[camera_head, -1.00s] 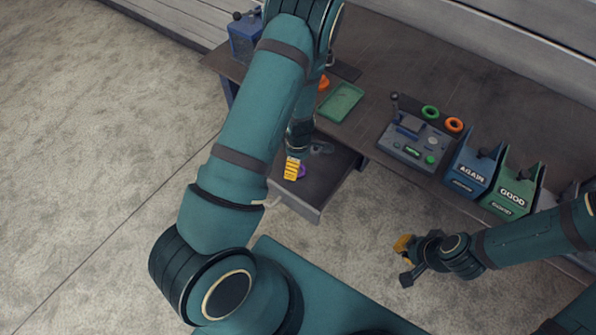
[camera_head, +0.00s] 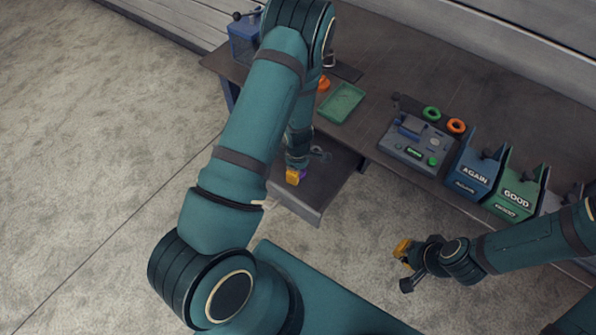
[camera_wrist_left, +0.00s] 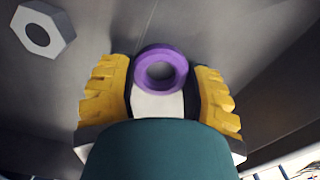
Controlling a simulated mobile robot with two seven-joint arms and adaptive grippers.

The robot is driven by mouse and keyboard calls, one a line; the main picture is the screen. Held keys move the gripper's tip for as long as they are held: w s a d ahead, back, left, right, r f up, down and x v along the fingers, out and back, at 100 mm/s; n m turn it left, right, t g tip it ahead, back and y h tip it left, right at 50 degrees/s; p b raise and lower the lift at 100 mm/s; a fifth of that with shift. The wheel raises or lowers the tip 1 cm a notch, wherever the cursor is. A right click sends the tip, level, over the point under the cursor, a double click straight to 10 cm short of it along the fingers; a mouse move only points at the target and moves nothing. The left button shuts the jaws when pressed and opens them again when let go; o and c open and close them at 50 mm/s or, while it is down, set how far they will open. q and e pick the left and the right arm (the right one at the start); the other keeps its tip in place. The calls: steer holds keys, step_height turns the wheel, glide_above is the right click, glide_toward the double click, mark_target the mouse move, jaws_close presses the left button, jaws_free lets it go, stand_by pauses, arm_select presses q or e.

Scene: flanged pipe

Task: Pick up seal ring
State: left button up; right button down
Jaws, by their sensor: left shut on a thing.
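The seal ring is a purple ring (camera_wrist_left: 160,70) between the two yellow fingers of my left gripper (camera_wrist_left: 163,85) in the left wrist view. The fingers are shut on it from both sides. In the head view my left gripper (camera_head: 295,176) is low over the open drawer (camera_head: 310,204), with a bit of the purple ring (camera_head: 303,174) showing beside its yellow finger. My arm hides part of the drawer. My right gripper (camera_head: 405,266) is open and empty over the floor at the right, with its fingers apart.
A grey hexagonal part (camera_wrist_left: 58,27) lies in the drawer near the ring. On the bench are a green tray (camera_head: 342,102), a control box (camera_head: 411,145), a green ring (camera_head: 431,113), an orange ring (camera_head: 456,126), a blue bin (camera_head: 472,176) and a green bin (camera_head: 514,188).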

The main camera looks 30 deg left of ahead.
arm_select(q)
steer(key=shift+r, duration=0.1)
step_height(320, 180, up, 13)
steer(key=p, duration=0.5)
steer(key=shift+f+p, duration=0.2)
steer(key=shift+p, duration=0.1)
